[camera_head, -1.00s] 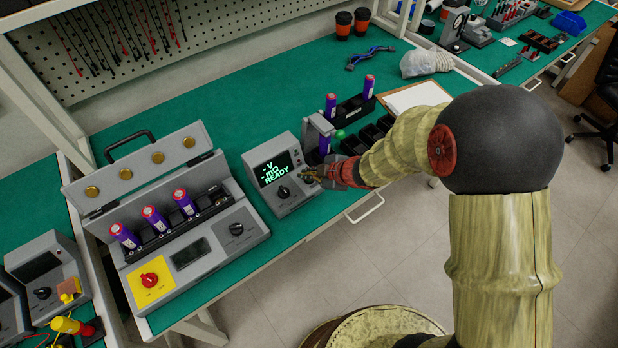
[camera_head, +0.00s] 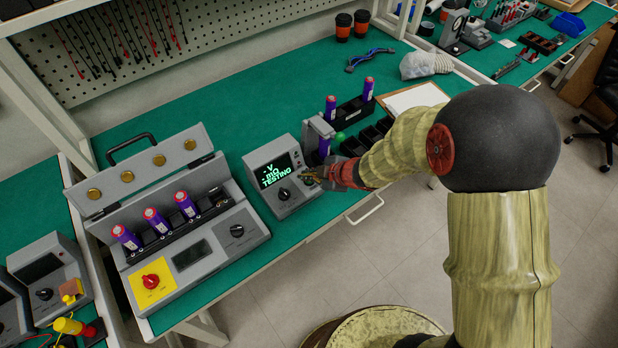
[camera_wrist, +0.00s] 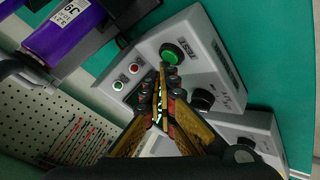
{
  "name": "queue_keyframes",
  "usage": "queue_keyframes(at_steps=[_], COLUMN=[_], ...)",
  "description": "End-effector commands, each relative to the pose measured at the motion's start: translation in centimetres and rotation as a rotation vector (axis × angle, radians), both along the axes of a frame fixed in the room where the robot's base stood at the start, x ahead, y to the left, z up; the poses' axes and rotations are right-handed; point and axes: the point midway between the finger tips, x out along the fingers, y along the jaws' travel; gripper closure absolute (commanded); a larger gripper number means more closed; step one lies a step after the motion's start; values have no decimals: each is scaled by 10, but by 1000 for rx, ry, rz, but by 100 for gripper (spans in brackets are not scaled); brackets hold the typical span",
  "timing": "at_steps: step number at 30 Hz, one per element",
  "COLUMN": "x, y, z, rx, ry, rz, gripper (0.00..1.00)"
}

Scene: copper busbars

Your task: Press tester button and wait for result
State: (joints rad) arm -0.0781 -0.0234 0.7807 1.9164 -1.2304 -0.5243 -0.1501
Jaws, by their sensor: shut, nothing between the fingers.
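The tester (camera_head: 272,205) is a grey box with a dark screen (camera_head: 275,172) reading "-V", "-mΩ" and "TESTING" in green. In the wrist view its round green button (camera_wrist: 172,52), beside the word TEST, shows just beyond my fingertips. My gripper (camera_head: 312,176) is shut and empty at the right side of the tester's front panel. In the wrist view its fingertips (camera_wrist: 165,78) are at the button's near edge; I cannot tell whether they touch it. A purple cell (camera_head: 324,147) stands upright in the grey holder beside the tester and also shows in the wrist view (camera_wrist: 62,30).
A larger grey device (camera_head: 205,268) with an open lid and several purple cells stands to the left. A black rack (camera_head: 356,110) with purple cells is behind right, near empty black trays (camera_head: 372,135). Green bench is clear behind the tester.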

Motion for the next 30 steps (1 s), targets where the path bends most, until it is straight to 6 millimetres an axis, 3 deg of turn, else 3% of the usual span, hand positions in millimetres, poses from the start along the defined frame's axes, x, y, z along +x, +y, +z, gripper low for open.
queue_keyframes(at_steps=[17, 30], x=[0, 0], y=[0, 0], z=[11, 50], rx=[0, 0], ry=[0, -1], rz=[0, -1], gripper=[100, 100])
